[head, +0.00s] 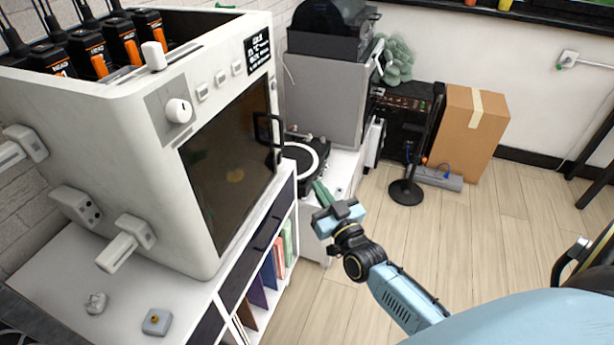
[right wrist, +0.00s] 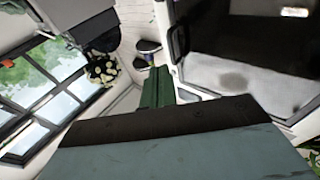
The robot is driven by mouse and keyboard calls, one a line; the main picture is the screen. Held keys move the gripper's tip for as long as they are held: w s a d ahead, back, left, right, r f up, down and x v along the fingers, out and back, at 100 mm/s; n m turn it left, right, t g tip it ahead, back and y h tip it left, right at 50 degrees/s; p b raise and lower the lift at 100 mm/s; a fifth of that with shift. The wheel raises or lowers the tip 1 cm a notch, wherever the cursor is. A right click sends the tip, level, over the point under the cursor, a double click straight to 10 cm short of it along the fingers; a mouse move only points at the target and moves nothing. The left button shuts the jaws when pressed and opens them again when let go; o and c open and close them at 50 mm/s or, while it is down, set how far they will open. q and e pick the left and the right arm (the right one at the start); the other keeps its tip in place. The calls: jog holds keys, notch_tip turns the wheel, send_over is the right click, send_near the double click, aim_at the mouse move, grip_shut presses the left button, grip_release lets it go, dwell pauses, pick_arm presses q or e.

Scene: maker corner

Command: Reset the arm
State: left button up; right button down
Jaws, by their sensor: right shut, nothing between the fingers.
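My right arm comes in from the lower right in the head view. Its gripper (head: 320,190) has green fingers and is shut and empty, in front of the turntable and to the right of the white machine's door handle. In the right wrist view the shut green fingers (right wrist: 157,88) point away from the camera, with a dark door and its handle to their right. I cannot tell from the head view how far the fingers are from the handle. My left gripper is not in view.
A large white machine (head: 130,120) with a dark door (head: 230,165) stands on a white shelf unit at the left. A turntable (head: 305,160) is behind the gripper. A cardboard box (head: 468,135) and a black round-based stand (head: 406,192) are on the floor. Wooden floor (head: 490,235) is open at the right.

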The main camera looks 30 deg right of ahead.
jog(key=s+a+f+n+g+y, duration=0.1)
jog(key=s+a+f+g, duration=0.3)
jog(key=f, duration=0.6)
jog(key=s+d+f+g, duration=0.1)
jog(key=s+f+g, duration=0.1)
jog(key=s+f, duration=0.6)
jog(key=s+a+f+n+g+y, duration=0.1)
jog(key=s+a+f+g, duration=0.15)
jog(key=f, duration=0.85)
jog(key=s+f+g, duration=0.3)
jog(key=s+f, duration=0.2)
jog(key=s, duration=0.5)
jog(key=s+a+f+g, duration=0.1)
jog(key=s+f+g, duration=0.3)
jog(key=s, duration=0.6)
jog(key=s+f+n+g, duration=0.1)
jog(key=s+f+g, duration=0.2)
jog(key=s+f, duration=0.3)
jog(key=s, duration=0.4)
jog(key=shift+a+f+h, duration=0.15)
jog(key=shift+h, duration=0.15)
jog(key=shift+g, duration=0.25)
